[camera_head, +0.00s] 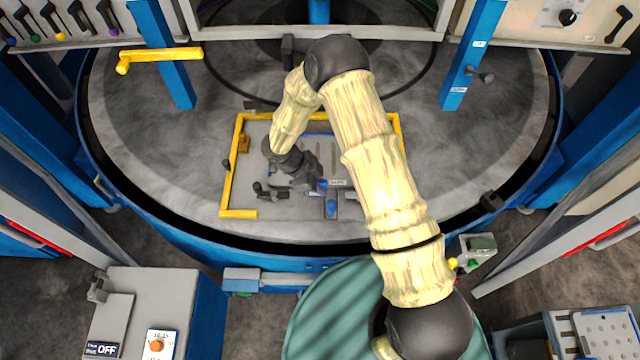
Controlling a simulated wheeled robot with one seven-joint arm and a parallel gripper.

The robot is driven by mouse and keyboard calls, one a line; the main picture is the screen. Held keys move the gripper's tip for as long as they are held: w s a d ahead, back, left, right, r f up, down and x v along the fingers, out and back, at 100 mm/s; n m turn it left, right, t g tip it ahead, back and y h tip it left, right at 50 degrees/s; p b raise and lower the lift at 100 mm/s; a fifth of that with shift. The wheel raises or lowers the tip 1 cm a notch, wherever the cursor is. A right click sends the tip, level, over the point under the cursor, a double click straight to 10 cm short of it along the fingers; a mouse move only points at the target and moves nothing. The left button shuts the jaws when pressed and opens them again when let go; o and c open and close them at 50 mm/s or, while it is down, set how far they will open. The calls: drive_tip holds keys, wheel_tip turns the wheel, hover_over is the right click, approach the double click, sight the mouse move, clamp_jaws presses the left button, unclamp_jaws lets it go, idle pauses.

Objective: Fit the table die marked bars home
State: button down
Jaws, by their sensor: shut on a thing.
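My gripper (310,178) is low over the grey bed inside the yellow frame (228,185), on the round table. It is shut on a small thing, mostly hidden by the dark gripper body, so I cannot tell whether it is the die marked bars. A pale grey piece (280,179) shows just left of and below the gripper. Small blue parts (331,208) and a small label (338,183) lie close to its right. No bars mark can be read at this size.
A black lever clamp (268,190) stands left of the gripper, and a yellow-brown block (244,143) sits near the frame's left side. Blue posts (474,50) rise at the back of the table.

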drive_tip(key=c, duration=1.3)
unclamp_jaws()
drive_tip(key=shift+f, duration=0.1)
drive_tip(key=b+v, duration=0.5)
drive_tip(key=v, duration=1.2)
drive_tip(key=shift+r, duration=0.3)
